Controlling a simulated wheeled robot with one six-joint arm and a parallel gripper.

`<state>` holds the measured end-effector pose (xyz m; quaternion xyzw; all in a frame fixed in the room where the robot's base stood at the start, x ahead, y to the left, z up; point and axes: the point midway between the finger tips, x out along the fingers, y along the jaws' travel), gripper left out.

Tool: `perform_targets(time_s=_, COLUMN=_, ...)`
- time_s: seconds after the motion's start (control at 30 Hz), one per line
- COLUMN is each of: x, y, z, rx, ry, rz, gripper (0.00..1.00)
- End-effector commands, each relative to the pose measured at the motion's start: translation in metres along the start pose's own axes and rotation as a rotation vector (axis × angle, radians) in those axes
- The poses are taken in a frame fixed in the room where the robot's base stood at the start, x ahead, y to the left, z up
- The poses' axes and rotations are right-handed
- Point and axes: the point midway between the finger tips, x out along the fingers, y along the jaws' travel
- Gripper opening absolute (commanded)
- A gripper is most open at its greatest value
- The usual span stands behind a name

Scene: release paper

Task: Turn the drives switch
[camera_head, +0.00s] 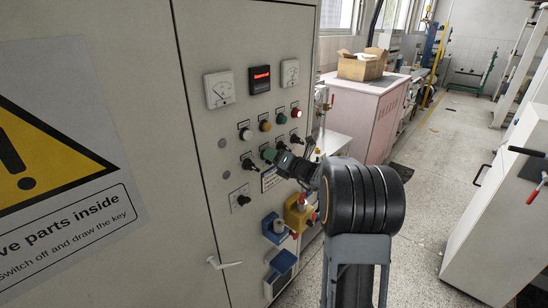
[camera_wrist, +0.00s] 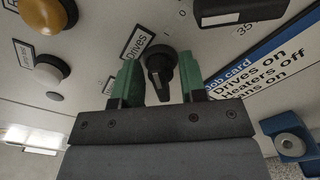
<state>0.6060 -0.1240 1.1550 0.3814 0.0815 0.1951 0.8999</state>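The drives switch (camera_wrist: 159,72) is a black rotary knob on the light panel, beside a label (camera_wrist: 138,43) reading "Drives" in the wrist view. Its grip bar runs roughly up and down in that picture. My gripper (camera_wrist: 161,78) is open, with one green fingertip on each side of the knob. A gap shows at the left finger; the right finger is very close, and I cannot tell if it touches. In the head view my gripper (camera_head: 272,154) is at the cabinet front and seems to hide the switch.
A job card (camera_wrist: 262,65) beside the switch reads "Drives on", "Heaters off" and a partly hidden fans line. A yellow button (camera_wrist: 47,14) and a white button (camera_wrist: 45,73) are nearby. Other black switches (camera_head: 241,199), a yellow box (camera_head: 298,213) and a cabinet handle (camera_head: 225,263) surround my arm.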

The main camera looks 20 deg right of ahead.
Motion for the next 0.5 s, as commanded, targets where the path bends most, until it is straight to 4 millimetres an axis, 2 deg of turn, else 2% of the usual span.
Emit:
perform_targets(time_s=0.27, x=-0.004, y=0.0, z=-0.001, rx=-0.001, ry=0.002, rz=0.0, gripper=0.38)
perform_targets(time_s=0.37, x=-0.014, y=-0.001, z=-0.001, rx=-0.001, ry=0.001, rz=0.0, gripper=0.38)
perform_targets(time_s=0.5, x=-0.041, y=-0.002, z=-0.001, rx=-0.002, ry=-0.001, rz=-0.002, gripper=0.38)
